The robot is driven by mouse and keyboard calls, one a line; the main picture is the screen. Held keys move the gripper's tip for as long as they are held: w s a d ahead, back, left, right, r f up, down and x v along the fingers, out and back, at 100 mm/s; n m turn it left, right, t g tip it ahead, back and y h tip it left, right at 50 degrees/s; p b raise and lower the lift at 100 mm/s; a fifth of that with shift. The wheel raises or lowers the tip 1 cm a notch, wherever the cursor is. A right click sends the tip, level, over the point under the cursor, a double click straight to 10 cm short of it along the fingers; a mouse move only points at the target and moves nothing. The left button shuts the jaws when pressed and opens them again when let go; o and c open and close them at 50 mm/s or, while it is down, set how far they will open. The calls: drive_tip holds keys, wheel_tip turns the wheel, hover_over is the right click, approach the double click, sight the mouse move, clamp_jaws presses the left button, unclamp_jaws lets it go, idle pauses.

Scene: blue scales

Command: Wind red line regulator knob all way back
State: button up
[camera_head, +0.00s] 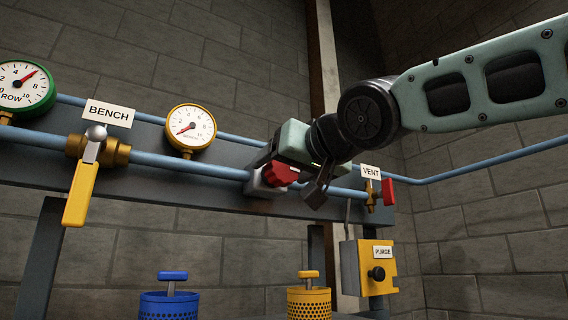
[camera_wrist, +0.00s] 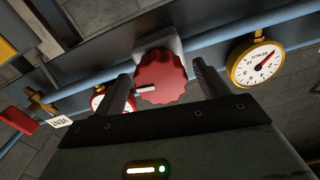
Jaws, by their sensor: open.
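The red scalloped regulator knob (camera_wrist: 160,76) sits between the two fingers of my gripper (camera_wrist: 160,84) in the wrist view, with a small pale pointer mark on its face. The fingers stand apart on either side of the knob, and I see a gap beside it. In the head view the red knob (camera_head: 279,174) shows on the blue line, partly hidden by my gripper (camera_head: 296,184). The yellow-rimmed gauge (camera_head: 191,128) left of it has its needle pointing to the lower left.
A green-rimmed gauge (camera_head: 25,87) and the BENCH valve with a yellow lever (camera_head: 80,193) are at left. A red VENT handle (camera_head: 388,193) and yellow PURGE box (camera_head: 377,268) are close at right. Blue (camera_head: 168,305) and yellow (camera_head: 309,301) perforated canisters stand below.

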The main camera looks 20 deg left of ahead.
drive_tip(key=shift+w+a, duration=0.15)
drive_tip(key=shift+a, duration=0.05)
drive_tip(key=c, duration=1)
drive_tip(key=shift+n, duration=2.3)
drive_tip(key=o, duration=1)
drive_tip(key=b+v, duration=0.8)
drive_tip(key=v, duration=0.9)
drive_tip(key=shift+s, duration=0.3)
